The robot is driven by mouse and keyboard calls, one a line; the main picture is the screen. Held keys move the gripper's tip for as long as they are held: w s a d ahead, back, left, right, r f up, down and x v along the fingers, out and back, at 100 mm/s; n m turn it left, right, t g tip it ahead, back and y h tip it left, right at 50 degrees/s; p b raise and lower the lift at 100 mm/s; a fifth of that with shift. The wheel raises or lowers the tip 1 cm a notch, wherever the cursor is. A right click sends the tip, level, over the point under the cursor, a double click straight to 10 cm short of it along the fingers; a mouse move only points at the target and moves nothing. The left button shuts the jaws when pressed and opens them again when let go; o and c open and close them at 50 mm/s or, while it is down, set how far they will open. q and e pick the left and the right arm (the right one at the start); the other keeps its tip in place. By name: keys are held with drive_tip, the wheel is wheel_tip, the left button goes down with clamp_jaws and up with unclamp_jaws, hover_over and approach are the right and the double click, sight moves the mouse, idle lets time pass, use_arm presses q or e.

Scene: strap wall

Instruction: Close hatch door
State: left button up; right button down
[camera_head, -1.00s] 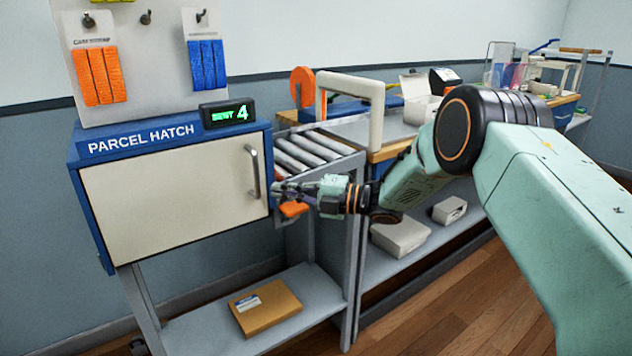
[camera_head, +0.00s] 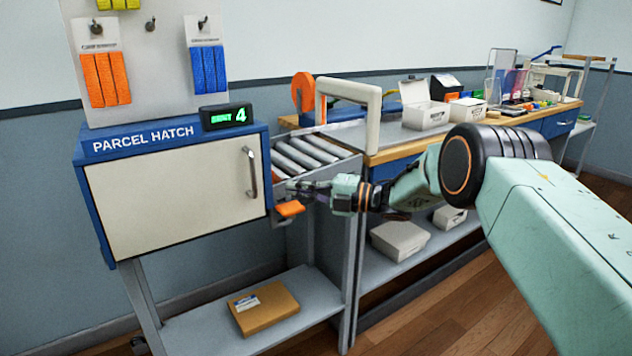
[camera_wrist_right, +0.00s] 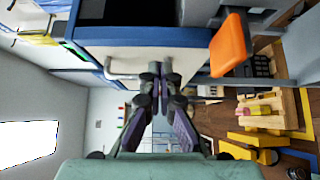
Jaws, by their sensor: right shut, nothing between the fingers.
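The parcel hatch (camera_head: 92,165) is a blue box with a cream hatch door (camera_head: 165,195) on its front. The door lies flat in its frame, and I see no gap around it. A grey bar handle (camera_head: 251,173) stands upright at the door's right side; it also shows in the right wrist view (camera_wrist_right: 122,72). My right gripper (camera_head: 288,188) is just right of the hatch, shut and empty, near an orange tab (camera_head: 290,208) on the hatch's right side. In the right wrist view its fingers (camera_wrist_right: 158,75) are together, apart from the handle. My left gripper is not in view.
A roller conveyor (camera_head: 305,155) runs behind and right of the hatch. A cream arch frame (camera_head: 372,115) stands on the bench beside it. A brown parcel (camera_head: 263,308) lies on the lower shelf. Orange straps (camera_head: 105,80) and blue straps (camera_head: 208,70) hang above. The space before the door is free.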

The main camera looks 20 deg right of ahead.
drive_tip(key=w+d, duration=0.2)
drive_tip(key=d, duration=0.1)
drive_tip(key=d+b, duration=0.1)
drive_tip(key=d, duration=0.1)
drive_tip(key=shift+w+r, duration=0.15)
drive_tip(key=shift+w, duration=0.25)
